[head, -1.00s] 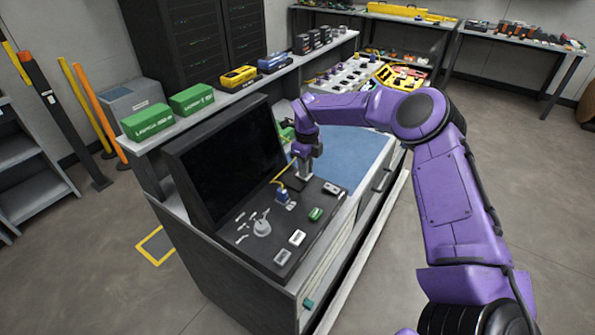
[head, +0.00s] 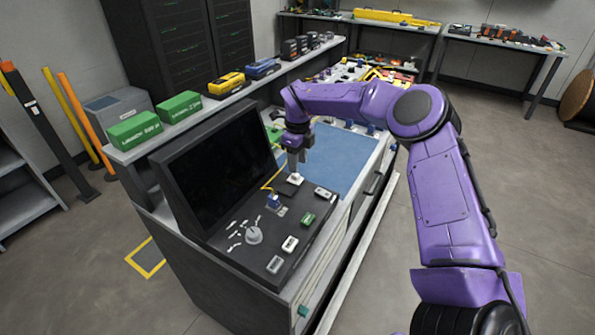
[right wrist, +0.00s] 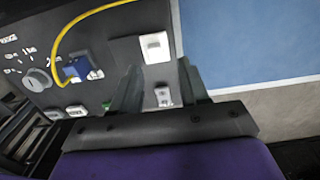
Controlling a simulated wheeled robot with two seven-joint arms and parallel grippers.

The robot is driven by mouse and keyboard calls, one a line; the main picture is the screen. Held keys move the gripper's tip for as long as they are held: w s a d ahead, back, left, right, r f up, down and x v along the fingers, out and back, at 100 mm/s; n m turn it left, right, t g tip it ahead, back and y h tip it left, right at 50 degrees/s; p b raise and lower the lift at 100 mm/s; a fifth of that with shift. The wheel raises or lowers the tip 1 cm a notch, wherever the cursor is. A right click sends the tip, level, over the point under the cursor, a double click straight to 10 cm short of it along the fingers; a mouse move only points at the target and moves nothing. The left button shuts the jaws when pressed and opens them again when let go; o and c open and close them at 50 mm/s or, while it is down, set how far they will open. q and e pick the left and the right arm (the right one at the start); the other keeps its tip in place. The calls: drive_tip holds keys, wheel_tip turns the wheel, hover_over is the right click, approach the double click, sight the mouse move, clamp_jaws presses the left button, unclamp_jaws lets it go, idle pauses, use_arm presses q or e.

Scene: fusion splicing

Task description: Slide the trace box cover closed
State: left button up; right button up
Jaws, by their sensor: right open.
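A small white box (head: 294,179), which I take to be the trace box, stands on the dark console panel just below my right gripper (head: 292,168). In the right wrist view, the white box (right wrist: 156,47) sits on a grey plate beyond the fingertips. My right gripper (right wrist: 160,78) is open, its two dark fingers apart, and nothing is clamped between them. A second small white part (right wrist: 162,97) shows between the fingers, on the panel. I cannot tell how far the cover is slid. My left gripper is out of view.
A blue connector (head: 274,201) with a yellow cable stands beside the box. A round grey knob (head: 254,235), a green module (head: 308,220) and several small parts lie toward the front. A black screen (head: 215,175) rises behind the panel. A blue mat (head: 345,158) is clear to the right.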

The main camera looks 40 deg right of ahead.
wheel_tip(320, 180, up, 6)
drive_tip(key=shift+r, duration=0.2)
idle(0.3)
